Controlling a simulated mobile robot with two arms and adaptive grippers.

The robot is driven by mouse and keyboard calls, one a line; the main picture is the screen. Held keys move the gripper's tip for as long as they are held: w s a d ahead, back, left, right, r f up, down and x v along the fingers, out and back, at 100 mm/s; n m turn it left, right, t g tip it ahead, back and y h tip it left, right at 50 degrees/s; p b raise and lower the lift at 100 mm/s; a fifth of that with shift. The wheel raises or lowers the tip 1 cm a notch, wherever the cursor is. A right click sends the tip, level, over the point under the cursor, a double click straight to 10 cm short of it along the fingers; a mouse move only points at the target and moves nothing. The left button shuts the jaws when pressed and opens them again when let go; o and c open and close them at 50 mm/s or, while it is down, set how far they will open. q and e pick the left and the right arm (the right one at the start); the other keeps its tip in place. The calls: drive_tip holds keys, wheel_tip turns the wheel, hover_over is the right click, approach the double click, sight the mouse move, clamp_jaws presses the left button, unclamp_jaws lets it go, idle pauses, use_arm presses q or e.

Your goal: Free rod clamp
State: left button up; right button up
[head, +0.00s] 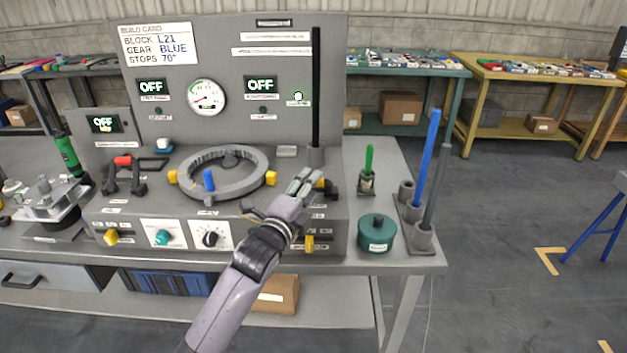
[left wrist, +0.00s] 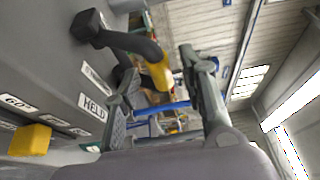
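A tall black rod (head: 316,90) stands upright in a grey holder (head: 316,155) at the right end of the grey bench unit. A black lever with a yellow end (head: 329,187) sits low in front of it, partly hidden by my left gripper (head: 304,183). In the left wrist view the lever's yellow end (left wrist: 158,75) shows between the two spread fingers of my left gripper (left wrist: 160,95). Whether a finger touches it, I cannot tell. A label reading HELD (left wrist: 93,107) is beside the lever. My right gripper is not in view.
A grey ring fixture (head: 222,180) with yellow blocks stands left of the gripper. A green round container (head: 377,234), a green-handled tool (head: 368,160) and a rack with a blue rod (head: 427,150) stand to the right.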

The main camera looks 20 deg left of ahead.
use_arm(q)
drive_tip(key=shift+w+d, duration=0.15)
drive_tip(key=shift+w, duration=1.25)
drive_tip(key=shift+c, duration=0.3)
clamp_jaws()
